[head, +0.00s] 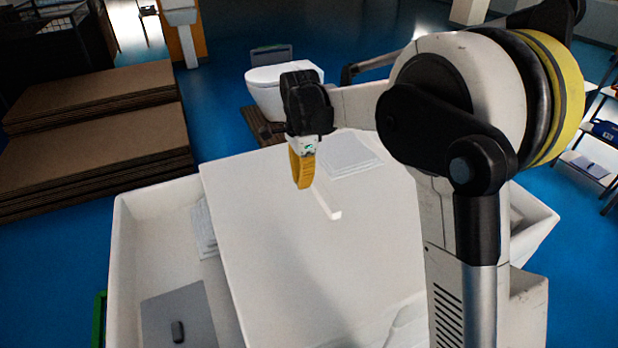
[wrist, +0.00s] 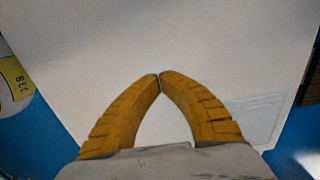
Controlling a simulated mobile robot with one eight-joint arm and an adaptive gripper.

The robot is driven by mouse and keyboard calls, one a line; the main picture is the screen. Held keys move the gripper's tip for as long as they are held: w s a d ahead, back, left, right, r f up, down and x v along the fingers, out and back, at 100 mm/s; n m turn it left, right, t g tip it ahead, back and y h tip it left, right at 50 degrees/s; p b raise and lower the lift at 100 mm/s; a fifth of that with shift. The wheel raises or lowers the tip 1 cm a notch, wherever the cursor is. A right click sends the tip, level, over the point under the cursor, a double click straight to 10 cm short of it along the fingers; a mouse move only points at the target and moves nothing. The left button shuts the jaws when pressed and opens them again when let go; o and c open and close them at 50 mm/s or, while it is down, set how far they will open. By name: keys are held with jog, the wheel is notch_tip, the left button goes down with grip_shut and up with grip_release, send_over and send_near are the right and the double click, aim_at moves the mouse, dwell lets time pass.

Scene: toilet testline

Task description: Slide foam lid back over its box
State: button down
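The foam lid (head: 255,220) is a large flat white panel lying skewed across the white box (head: 125,240). The box's left part is uncovered. A bright narrow strip (head: 328,205) shows on the lid near my gripper; I cannot tell if it is a slot or a raised edge. My gripper (head: 303,186) points down over the far part of the lid, with yellow fingers. My arm hides the lid's right side.
Inside the box's open left part lie a grey panel with a dark piece (head: 178,331) and pale stacked sheets (head: 204,230). A pale square area (head: 348,154) shows near the lid's far edge. A toilet (head: 283,85) stands behind. Brown stacked boards (head: 95,140) are at left.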

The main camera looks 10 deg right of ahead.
aim_at(316, 210)
jog(key=f, duration=1)
jog(key=shift+s, duration=0.35)
jog(key=d, duration=0.1)
jog(key=w+d, duration=0.1)
jog(key=d, duration=0.1)
jog(key=shift+d+r, duration=0.2)
jog(key=shift+d, duration=0.25)
jog(key=w+d+b, duration=0.1)
jog(key=w+d, duration=0.2)
jog(key=d, duration=0.8)
jog(key=w+d+b, duration=0.2)
jog(key=w+d, duration=0.1)
jog(key=d, duration=0.9)
jog(key=w+d+b, duration=0.1)
jog(key=w+d, duration=0.2)
jog(key=d, duration=0.9)
jog(key=shift+d, duration=0.2)
jog(key=shift+a, duration=0.1)
